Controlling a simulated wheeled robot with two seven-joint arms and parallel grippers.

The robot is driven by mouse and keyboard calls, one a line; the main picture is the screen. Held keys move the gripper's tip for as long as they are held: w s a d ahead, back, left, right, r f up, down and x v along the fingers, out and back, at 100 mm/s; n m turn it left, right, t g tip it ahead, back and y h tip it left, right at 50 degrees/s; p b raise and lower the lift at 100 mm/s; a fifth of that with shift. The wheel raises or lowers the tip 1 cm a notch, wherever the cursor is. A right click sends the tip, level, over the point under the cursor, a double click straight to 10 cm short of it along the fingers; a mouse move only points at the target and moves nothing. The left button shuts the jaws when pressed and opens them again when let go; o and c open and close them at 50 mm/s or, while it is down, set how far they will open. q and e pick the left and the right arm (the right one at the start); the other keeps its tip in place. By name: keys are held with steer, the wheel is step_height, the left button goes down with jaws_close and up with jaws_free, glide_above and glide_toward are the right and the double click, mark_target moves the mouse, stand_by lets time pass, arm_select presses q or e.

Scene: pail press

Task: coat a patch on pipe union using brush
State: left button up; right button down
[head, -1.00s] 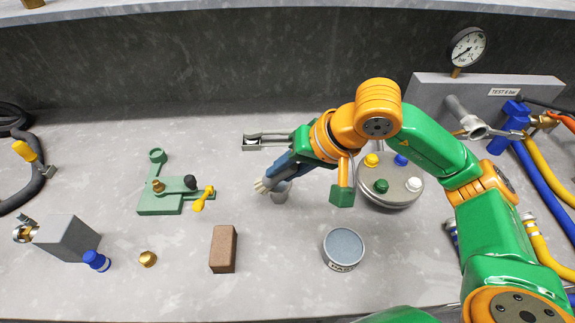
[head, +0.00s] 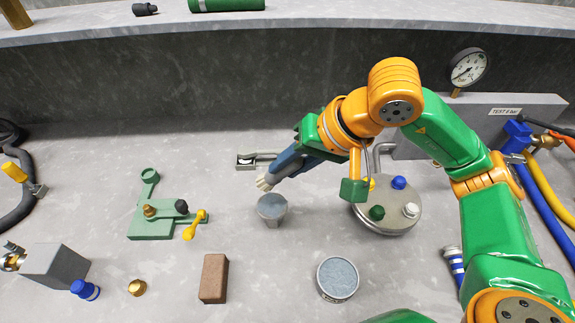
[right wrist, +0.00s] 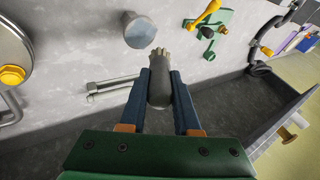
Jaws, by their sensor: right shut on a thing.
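My right gripper (head: 285,168) is shut on a brush, with its dark handle (right wrist: 158,90) between the blue fingers in the right wrist view. The pale bristles (head: 265,182) point down-left, close to a small grey cup (head: 272,208) with a blue-grey top. I cannot tell whether they touch it; in the wrist view a gap shows between bristles and cup (right wrist: 138,30). A metal fitting with an orange band (head: 13,260), perhaps the pipe union, sits at a grey block at the far left. No patch can be made out on it. My left gripper is not in view.
A round tin (head: 338,278) and a brown brick (head: 213,278) stand in front. A green fixture (head: 155,220) is at left, a lidded pail (head: 390,212) with coloured knobs at right. A blue-capped bottle (head: 86,289) and brass piece (head: 137,287) stand near the block.

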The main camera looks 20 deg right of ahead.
steer(key=shift+w+r+p, duration=0.1)
steer(key=shift+r+p, duration=0.4)
steer(key=shift+r, duration=0.45)
steer(key=shift+r+p, duration=0.35)
steer(key=shift+r, duration=0.2)
